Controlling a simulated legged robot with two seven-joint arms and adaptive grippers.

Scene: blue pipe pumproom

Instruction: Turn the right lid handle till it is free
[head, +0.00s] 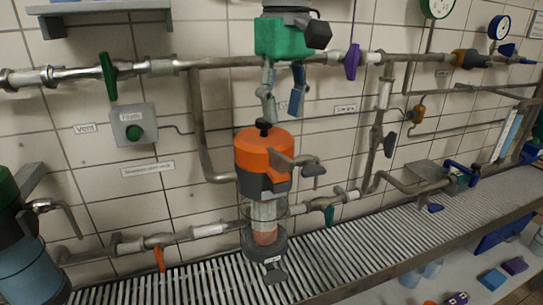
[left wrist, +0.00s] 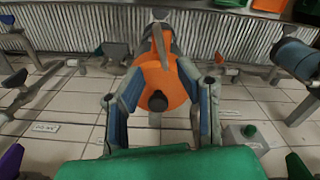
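The orange lid (head: 262,150) with a black knob (head: 264,127) sits upright on a grey and glass vessel (head: 264,210) in the middle of the head view. A grey lever handle (head: 282,160) shows at the lid's right front. In the left wrist view, which looks upside down, the orange lid (left wrist: 165,88) is in the centre and a grey handle (left wrist: 160,46) stands beyond its knob. My green left gripper (head: 281,115) hangs above the lid, apart from it. Its blue-grey fingers are spread and empty. My right gripper is in neither view.
Pipes with coloured valves run along the tiled wall, including a purple valve (head: 352,62) near my left gripper. A grey box with a green button (head: 134,132) is left of the lid. A blue vessel (head: 30,262) stands at the left edge. A ribbed ledge (head: 180,285) runs below.

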